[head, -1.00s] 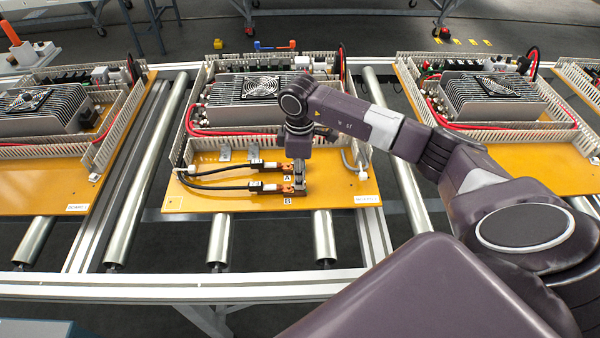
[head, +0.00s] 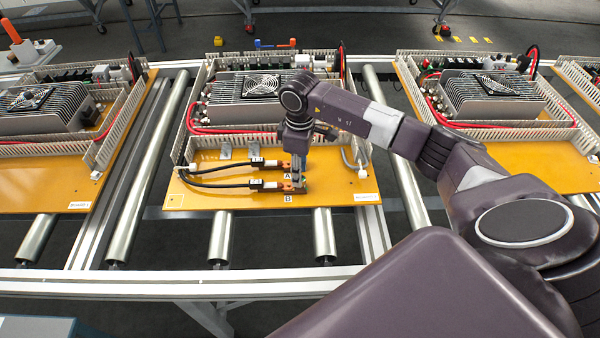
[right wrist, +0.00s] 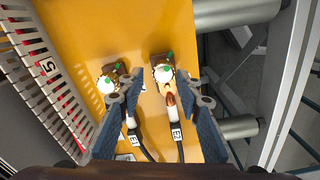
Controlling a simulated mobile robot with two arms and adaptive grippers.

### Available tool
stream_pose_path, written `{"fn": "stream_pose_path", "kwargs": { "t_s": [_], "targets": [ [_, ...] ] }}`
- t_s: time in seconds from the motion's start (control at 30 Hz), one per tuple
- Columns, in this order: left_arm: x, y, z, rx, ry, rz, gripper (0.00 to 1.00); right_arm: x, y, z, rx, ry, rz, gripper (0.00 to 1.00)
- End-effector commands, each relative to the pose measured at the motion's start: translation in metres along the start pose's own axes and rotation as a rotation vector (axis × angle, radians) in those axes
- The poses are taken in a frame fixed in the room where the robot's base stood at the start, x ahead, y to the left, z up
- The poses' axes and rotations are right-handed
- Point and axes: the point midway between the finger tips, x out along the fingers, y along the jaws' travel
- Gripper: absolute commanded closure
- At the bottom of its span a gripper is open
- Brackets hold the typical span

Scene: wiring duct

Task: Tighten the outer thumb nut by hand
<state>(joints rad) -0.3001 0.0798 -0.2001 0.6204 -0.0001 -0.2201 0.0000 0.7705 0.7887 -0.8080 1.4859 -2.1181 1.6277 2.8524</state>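The outer thumb nut (right wrist: 163,74) is a white round knob with a green mark, on a dark terminal block near the board's front edge. A copper cable lug (right wrist: 170,100) lies against its terminal. The inner thumb nut (right wrist: 107,84) is a similar white knob to its left in the right wrist view. My right gripper (right wrist: 160,86) points down with its fingers apart, one on each side of the outer nut. No contact with the nut is visible. In the head view, my right gripper (head: 297,182) is over the terminals by labels A and B and hides the nuts. My left gripper is out of view.
Two black cables (head: 225,185) run left from the terminals across the orange board (head: 230,203). A slotted wiring duct (head: 235,142) stands behind, with a finned fan unit (head: 235,108) beyond it. Similar boards sit left and right on the roller conveyor (head: 218,240).

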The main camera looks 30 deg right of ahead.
Motion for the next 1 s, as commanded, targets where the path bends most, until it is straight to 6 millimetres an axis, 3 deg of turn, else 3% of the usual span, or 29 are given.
{"fn": "stream_pose_path", "kwargs": {
  "t_s": [0.37, 0.47, 0.8, 1.0],
  "targets": [
    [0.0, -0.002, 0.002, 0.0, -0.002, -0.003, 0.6, -0.001, -0.003, 0.002, -0.003, -0.008, -0.007, 0.63],
    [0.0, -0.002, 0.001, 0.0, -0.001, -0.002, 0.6, -0.014, -0.002, 0.001, -0.003, -0.005, -0.005, 0.63],
    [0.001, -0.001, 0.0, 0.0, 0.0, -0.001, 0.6, -0.085, -0.001, 0.0, -0.002, -0.003, -0.003, 0.63],
    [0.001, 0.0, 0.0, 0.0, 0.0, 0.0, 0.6, -0.111, -0.001, 0.0, -0.003, -0.005, -0.004, 0.63]
  ]
}}
